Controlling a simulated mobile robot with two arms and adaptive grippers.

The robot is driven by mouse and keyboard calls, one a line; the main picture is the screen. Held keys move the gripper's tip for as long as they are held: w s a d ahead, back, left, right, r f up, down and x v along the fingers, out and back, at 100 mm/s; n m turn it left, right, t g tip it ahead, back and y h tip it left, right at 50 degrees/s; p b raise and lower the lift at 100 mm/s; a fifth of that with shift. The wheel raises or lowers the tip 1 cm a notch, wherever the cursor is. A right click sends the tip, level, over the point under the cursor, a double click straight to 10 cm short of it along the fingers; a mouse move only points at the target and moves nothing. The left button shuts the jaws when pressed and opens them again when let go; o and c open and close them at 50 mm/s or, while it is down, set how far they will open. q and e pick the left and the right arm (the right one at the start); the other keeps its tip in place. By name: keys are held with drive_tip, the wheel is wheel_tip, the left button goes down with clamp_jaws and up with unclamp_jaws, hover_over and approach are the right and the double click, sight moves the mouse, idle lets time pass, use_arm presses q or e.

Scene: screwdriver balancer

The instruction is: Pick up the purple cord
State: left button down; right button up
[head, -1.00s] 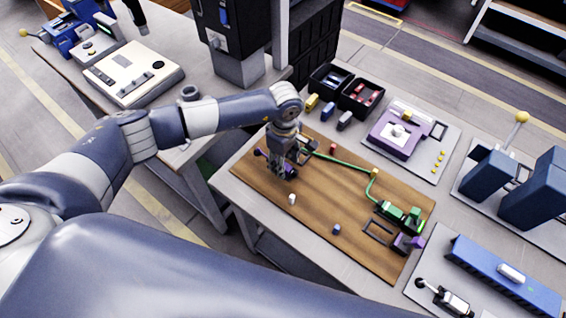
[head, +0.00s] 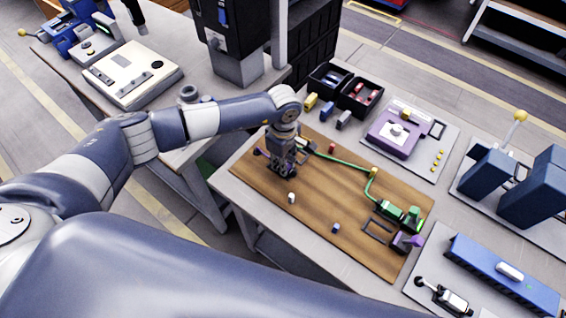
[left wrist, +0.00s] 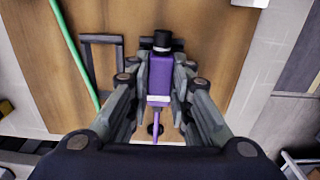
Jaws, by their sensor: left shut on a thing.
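The purple cord's connector (left wrist: 160,78) shows in the left wrist view, a purple block with a black cap at one end and a pale band at the other. A thin purple cord (left wrist: 156,130) runs from the band toward my wrist. My left gripper (left wrist: 161,85) is shut on this connector, with a finger on each side. In the head view my left gripper (head: 284,168) points down at the left part of the wooden board (head: 310,210) and hides most of the connector. My right gripper is not in view.
A green cord (head: 345,163) runs across the board to a green connector (head: 400,214) at the right. A purple piece (head: 407,242) stands near the board's front right corner. Small white (head: 291,197) and blue (head: 336,228) pegs stand on the board. Black bins (head: 360,95) sit behind.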

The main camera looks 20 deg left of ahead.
use_arm(q)
drive_tip(key=shift+w+r+b, duration=0.1)
drive_tip(key=shift+r+b, duration=0.25)
drive_tip(key=shift+r, duration=0.15)
drive_tip(key=shift+s+d+r+b, duration=0.1)
drive_tip(key=shift+s+r+b, duration=0.1)
drive_tip(key=shift+r+b, duration=0.25)
drive_tip(key=shift+s+r+b, duration=0.2)
drive_tip(key=shift+r+b, duration=0.05)
drive_tip(key=shift+r, duration=0.35)
drive_tip(key=s+d+b, duration=0.1)
drive_tip(key=s, duration=0.3)
drive_tip(key=s+d+r+b, duration=0.1)
drive_tip(key=s, duration=0.4)
drive_tip(key=s+d+b, duration=0.2)
drive_tip(key=s, duration=0.3)
drive_tip(key=shift+d+r, duration=0.1)
drive_tip(key=shift+r, duration=0.15)
drive_tip(key=shift+s+r, duration=0.15)
drive_tip(key=shift+s, duration=0.05)
drive_tip(key=shift+s+d+r+p, duration=0.1)
drive_tip(key=shift+r+p, duration=0.5)
drive_tip(key=shift+r, duration=0.8)
drive_tip(key=shift+s+r+p, duration=0.1)
drive_tip(key=shift+r+p, duration=0.5)
drive_tip(key=shift+r, duration=0.75)
